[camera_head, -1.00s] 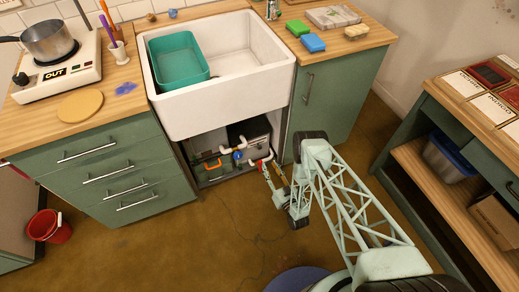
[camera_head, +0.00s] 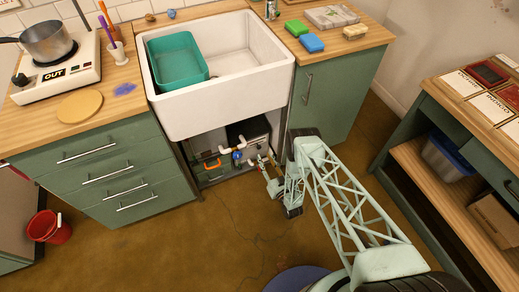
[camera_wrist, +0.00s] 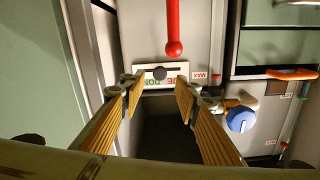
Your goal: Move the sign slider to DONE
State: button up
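The sign slider (camera_wrist: 140,73) is a pale plate with a dark slot and a round dark knob (camera_wrist: 160,73), upper middle in the wrist view. The knob sits near the middle of the slot. My gripper (camera_wrist: 158,88) is open and empty, with one finger on each side of the plate's lower part. The knob lies between and beyond the fingertips, with no clear contact. In the head view my gripper (camera_head: 271,181) is low before the under-sink opening; the slider cannot be made out there.
A red lever (camera_wrist: 173,30) with a rounded end hangs just above the slider. A blue round knob (camera_wrist: 240,119) and a white fitting are to the right. The green cabinet door (camera_head: 325,105) stands right of the opening.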

aim_at(260, 148)
jog(key=shift+b+x, duration=1)
jog(key=shift+x, duration=2.95)
grip_shut()
